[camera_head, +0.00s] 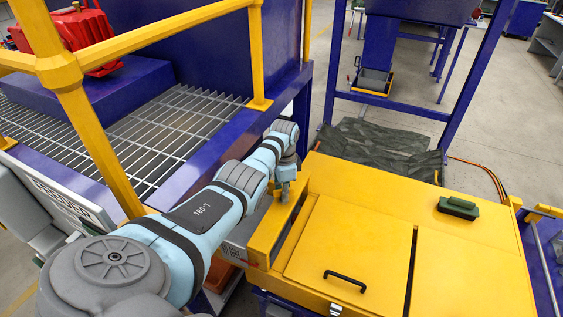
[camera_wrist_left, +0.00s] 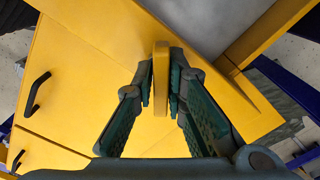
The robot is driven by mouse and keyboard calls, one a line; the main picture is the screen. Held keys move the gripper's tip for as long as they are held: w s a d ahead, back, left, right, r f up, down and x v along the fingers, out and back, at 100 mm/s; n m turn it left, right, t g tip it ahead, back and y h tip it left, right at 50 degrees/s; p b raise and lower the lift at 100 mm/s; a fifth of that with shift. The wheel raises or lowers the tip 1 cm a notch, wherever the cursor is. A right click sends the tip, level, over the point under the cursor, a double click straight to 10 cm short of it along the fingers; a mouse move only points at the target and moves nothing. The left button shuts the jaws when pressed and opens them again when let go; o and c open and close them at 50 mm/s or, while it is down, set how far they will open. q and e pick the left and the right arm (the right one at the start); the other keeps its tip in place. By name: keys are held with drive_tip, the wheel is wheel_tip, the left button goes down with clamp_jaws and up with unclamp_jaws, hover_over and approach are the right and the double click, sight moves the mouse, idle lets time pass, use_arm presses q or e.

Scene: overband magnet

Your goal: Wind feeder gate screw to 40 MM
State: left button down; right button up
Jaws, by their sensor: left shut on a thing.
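My left gripper (camera_head: 284,192) reaches down at the left end of the yellow feeder housing (camera_head: 350,235). In the left wrist view, the left gripper (camera_wrist_left: 160,95) has its two green fingers closed on both sides of a narrow yellow piece (camera_wrist_left: 161,62). No millimetre scale or reading is legible. My right gripper is not in view.
A yellow guard rail (camera_head: 155,47) and a grated walkway (camera_head: 160,135) lie left of my arm. The housing has a black handle (camera_head: 345,281) on its lid and a dark green block (camera_head: 458,207) on top.

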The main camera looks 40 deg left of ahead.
use_arm(q)
drive_tip(key=shift+f+n, duration=0.1)
drive_tip(key=shift+n, duration=0.7)
drive_tip(key=n, duration=0.3)
drive_tip(key=shift+n, duration=0.4)
drive_tip(key=n, duration=0.3)
drive_tip(key=shift+p, duration=0.3)
drive_tip(key=n, duration=0.7)
drive_tip(key=shift+n, duration=0.3)
drive_tip(key=n, duration=0.4)
drive_tip(key=shift+n, duration=0.4)
